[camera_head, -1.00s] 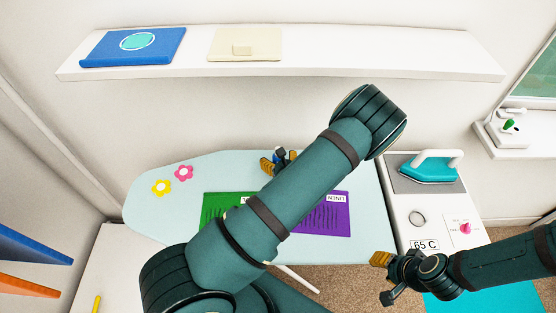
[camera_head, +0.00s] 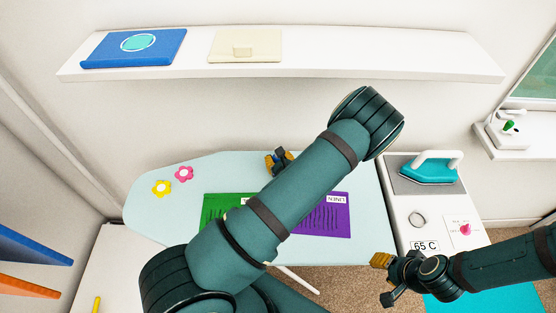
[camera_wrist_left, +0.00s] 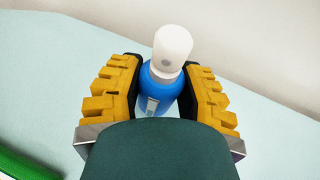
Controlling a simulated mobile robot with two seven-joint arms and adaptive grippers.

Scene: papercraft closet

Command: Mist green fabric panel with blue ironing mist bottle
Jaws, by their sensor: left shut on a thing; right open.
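A blue mist bottle (camera_wrist_left: 161,85) with a white cap stands between the yellow fingers of my left gripper (camera_wrist_left: 160,98) in the left wrist view. The gripper is shut on it. In the head view my left gripper (camera_head: 279,161) is at the back of the ironing board (camera_head: 225,168), and the bottle is hidden there. The green fabric panel (camera_head: 216,207) lies on the board, partly covered by my left arm. Its edge also shows at the lower left of the left wrist view (camera_wrist_left: 22,166). My right gripper (camera_head: 382,278) is open and empty, right of the board.
A purple panel (camera_head: 330,214) lies beside the green one. A teal iron (camera_head: 430,169) rests on the white stand at right. Two flowers (camera_head: 172,181) lie at the board's left end. A shelf (camera_head: 330,62) above holds blue and cream items.

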